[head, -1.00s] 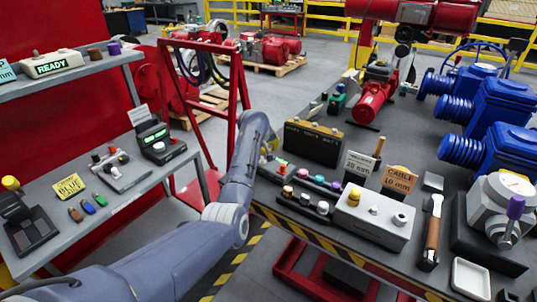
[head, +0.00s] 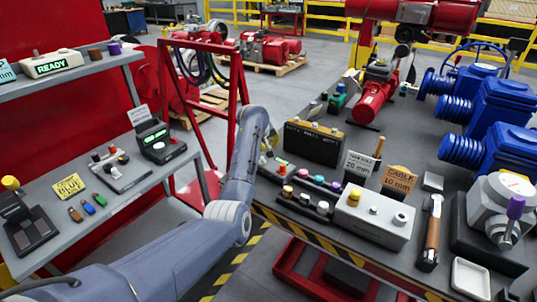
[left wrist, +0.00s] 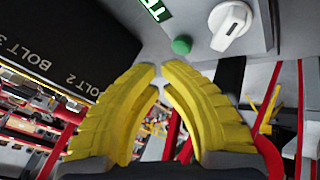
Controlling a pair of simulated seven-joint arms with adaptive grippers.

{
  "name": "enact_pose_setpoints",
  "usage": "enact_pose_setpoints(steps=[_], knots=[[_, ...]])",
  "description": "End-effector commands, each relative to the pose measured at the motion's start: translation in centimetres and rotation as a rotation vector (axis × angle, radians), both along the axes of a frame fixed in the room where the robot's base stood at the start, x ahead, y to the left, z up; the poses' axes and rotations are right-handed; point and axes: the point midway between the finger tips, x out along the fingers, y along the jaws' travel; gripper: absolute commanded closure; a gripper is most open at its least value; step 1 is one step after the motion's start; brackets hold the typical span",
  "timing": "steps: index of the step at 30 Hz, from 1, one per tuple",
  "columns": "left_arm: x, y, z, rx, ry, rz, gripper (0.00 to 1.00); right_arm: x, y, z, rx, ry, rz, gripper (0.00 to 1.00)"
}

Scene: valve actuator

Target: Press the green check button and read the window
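In the left wrist view a grey panel carries a round green button (left wrist: 181,46), a white knob (left wrist: 230,26) and a dark window (left wrist: 156,9) with lit green marks. The window is cut by the top edge, and I cannot read it. My left gripper (left wrist: 160,76) has yellow fingers with tips almost together and nothing between them. The tips lie just below the green button in the picture; I cannot tell whether they touch the panel. In the head view my left gripper (head: 271,140) is partly hidden by its arm, and I cannot make out the button. My right gripper is not in view.
A black box (head: 313,142) with bolt labels stands right of the left gripper; it also fills the upper left of the wrist view (left wrist: 60,40).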

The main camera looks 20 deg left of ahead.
Motion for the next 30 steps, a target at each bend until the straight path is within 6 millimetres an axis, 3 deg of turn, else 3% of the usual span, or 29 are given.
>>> enact_pose_setpoints(steps=[5, 21, 30], knots=[[0.0, 0.0, 0.4, -0.001, -0.001, 0.000, 1.00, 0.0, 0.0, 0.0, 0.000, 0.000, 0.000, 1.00], [0.0, 0.0, 4.5, -0.001, 0.000, 0.001, 1.00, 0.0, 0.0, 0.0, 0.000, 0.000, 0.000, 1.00], [0.0, 0.0, 5.0, -0.001, 0.000, 0.001, 1.00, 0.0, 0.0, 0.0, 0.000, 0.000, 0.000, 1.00]])
